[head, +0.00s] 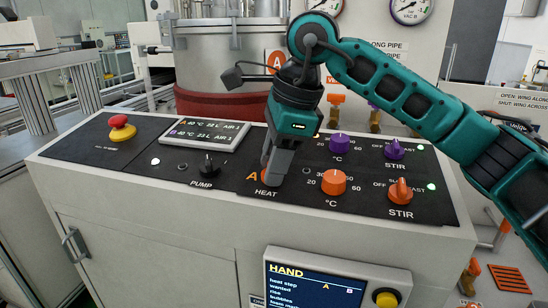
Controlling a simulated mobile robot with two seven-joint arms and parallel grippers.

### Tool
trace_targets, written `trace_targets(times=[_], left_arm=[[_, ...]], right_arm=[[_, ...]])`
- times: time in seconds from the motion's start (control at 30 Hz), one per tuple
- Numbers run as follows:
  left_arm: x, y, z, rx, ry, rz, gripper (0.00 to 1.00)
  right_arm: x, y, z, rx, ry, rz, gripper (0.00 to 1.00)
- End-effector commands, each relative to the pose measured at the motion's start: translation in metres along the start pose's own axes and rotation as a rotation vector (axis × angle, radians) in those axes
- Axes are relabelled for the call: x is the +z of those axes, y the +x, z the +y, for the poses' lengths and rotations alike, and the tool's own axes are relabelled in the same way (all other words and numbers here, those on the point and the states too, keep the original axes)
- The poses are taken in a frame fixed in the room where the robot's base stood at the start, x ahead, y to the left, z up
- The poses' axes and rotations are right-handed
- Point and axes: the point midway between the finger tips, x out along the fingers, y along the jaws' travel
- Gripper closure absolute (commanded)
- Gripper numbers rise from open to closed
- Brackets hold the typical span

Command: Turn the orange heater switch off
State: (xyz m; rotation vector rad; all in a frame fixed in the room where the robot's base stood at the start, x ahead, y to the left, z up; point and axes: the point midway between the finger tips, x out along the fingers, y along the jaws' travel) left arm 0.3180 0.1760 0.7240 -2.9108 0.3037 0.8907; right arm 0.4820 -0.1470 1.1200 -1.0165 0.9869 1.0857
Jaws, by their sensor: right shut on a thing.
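The orange heater switch (264,174) sits on the black panel above the label HEAT, beside an orange letter A. Only a sliver of it shows, because my right gripper (273,178) covers most of it. My right gripper comes down from above, with its grey fingers shut on the switch. The switch's set position is hidden by the fingers. My left gripper is not in the head view.
On the panel are an orange °C knob (333,182), an orange STIR knob (400,191), a purple °C knob (339,145), a black PUMP knob (208,165) and a red emergency button (121,128). A small display (205,133) lies behind the PUMP knob. A steel vessel (228,60) stands behind.

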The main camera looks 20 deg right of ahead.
Motion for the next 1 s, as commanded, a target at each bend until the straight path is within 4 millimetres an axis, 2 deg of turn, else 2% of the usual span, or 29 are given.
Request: trace_targets(times=[0.3, 0.77, 0.8, 1.0], left_arm=[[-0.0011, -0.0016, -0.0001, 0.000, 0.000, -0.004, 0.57], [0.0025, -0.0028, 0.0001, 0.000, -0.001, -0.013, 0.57], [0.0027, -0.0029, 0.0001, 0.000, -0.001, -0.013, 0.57], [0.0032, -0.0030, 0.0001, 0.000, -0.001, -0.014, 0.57]], right_arm=[[0.0004, -0.0011, -0.0010, 0.024, -0.082, -0.001, 0.93], [0.0002, -0.0009, -0.0010, 0.026, -0.092, 0.000, 0.93], [0.0002, -0.0009, -0.0010, 0.026, -0.092, 0.000, 0.59], [0.0001, -0.0005, -0.0008, 0.027, -0.091, 0.000, 0.40]])
